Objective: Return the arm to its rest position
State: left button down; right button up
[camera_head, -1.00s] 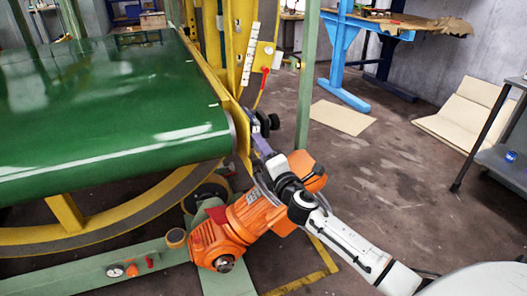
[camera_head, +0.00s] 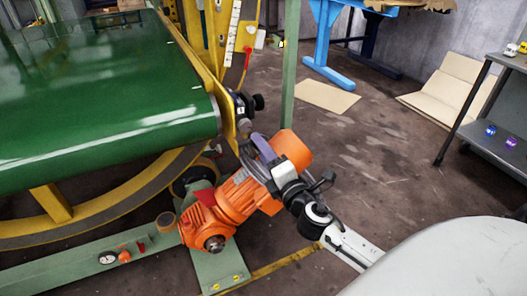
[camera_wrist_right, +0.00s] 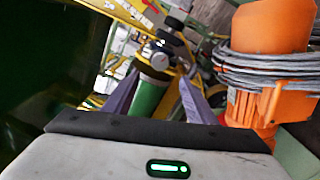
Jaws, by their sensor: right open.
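My right arm comes in from the lower right in the head view. Its gripper (camera_head: 262,147) has lavender fingers and hangs over the orange motor, just short of the black knobs (camera_head: 257,102) at the corner of the green belt. In the right wrist view the gripper (camera_wrist_right: 158,80) is open, its two fingers apart. Nothing is held between them. A green cylinder and a round gauge-like part (camera_wrist_right: 154,58) show beyond the fingers. The lower part of the fingers is hidden by the gripper body. My left gripper is not in view.
The green belt (camera_head: 100,105) on its yellow frame fills the left. The orange motor (camera_head: 225,205) stands close under the gripper; it also shows in the wrist view with grey cable (camera_wrist_right: 265,62). A green post (camera_head: 290,60) rises behind. A grey shelf (camera_head: 490,137) stands right. Floor between is clear.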

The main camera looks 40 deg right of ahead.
dwell(0.3)
pick_arm(q)
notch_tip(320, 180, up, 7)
jog(key=p, duration=1.1)
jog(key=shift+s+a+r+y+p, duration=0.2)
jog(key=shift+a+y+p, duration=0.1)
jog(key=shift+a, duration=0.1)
pick_arm(e)
jog(key=s+a+f+m+g+y, duration=0.2)
jog(key=s+a+f+m+g, duration=0.1)
jog(key=s+a, duration=0.4)
jog(key=s+a+f+m+g+y, duration=0.2)
jog(key=s+a+f+m+g, duration=0.1)
jog(key=s+a+f+m, duration=0.2)
jog(key=s+a+f+m+g+y, duration=0.2)
jog(key=s+a+f+m, duration=0.3)
jog(key=s+a+m, duration=0.3)
jog(key=s+a+y, duration=0.1)
jog(key=s+a, duration=0.1)
jog(key=s, duration=0.1)
jog(key=shift+s+m+g, duration=0.3)
jog(key=shift+g, duration=0.1)
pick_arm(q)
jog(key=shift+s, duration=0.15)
